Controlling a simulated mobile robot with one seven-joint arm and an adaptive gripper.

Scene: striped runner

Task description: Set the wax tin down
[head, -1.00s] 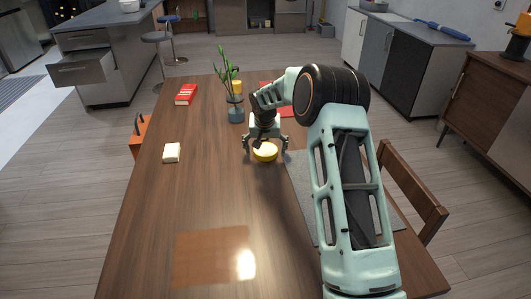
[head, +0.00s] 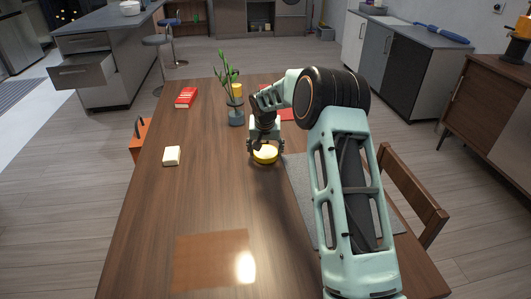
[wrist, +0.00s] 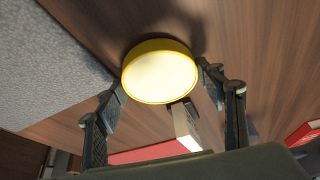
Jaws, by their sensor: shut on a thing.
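The wax tin looks like a low, round yellow tin (head: 265,157) with a pale top, near the middle of the wooden table (head: 200,210). In the wrist view the tin (wrist: 160,72) sits level between the fingers, with a dark shadow close beside it on the wood. My gripper (head: 265,149) points down over the tin and is shut on its sides, one finger on each side. I cannot tell whether the tin's underside touches the table. Its bottom is hidden.
A grey runner (head: 297,180) lies just right of the tin. A plant in a glass vase (head: 236,115) stands behind it. A cream block (head: 171,156) and a red book (head: 186,97) lie to the left.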

